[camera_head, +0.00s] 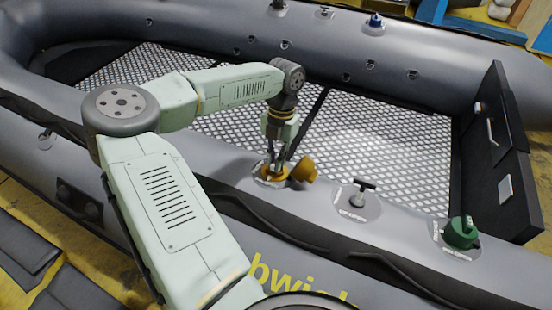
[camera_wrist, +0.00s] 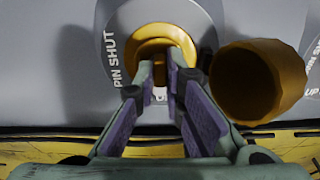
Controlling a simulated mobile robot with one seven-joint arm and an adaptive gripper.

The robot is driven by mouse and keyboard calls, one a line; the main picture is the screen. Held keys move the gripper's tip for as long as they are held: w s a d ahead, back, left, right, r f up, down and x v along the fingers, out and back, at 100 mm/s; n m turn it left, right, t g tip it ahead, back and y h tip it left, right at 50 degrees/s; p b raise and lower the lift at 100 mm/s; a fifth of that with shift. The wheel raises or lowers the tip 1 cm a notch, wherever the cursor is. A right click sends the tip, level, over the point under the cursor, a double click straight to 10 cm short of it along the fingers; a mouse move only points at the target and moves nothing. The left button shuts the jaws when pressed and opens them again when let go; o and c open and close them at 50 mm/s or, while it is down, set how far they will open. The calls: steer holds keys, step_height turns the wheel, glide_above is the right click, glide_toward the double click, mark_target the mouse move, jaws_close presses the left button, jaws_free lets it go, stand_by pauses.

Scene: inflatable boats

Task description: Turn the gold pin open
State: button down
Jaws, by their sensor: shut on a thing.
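The valve also shows in the head view (camera_head: 266,171). A plate with the words "PIN SHUT" rings the seat. The gold cap (camera_wrist: 258,82) hangs open beside the seat, and it shows at the right of my gripper in the head view (camera_head: 305,169). My gripper (camera_wrist: 163,75) points down into the seat with its fingertips close together on the pin. The fingers hide much of the pin, so its turn is hard to tell.
A dark transom board (camera_head: 500,150) closes the boat's right end. The patterned boat floor (camera_head: 390,140) behind my gripper is clear.

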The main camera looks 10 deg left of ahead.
stand_by(0.4)
steer(key=c, duration=1.7)
jaws_free()
steer(key=shift+r, duration=0.1)
steer(key=r, duration=0.4)
steer(key=w+r, duration=0.1)
steer(key=r, duration=0.2)
steer(key=w+r, duration=0.1)
steer(key=r, duration=0.3)
steer(key=shift+w+d+r, duration=0.15)
steer(key=shift+d+r, duration=0.05)
steer(key=shift+r, duration=0.1)
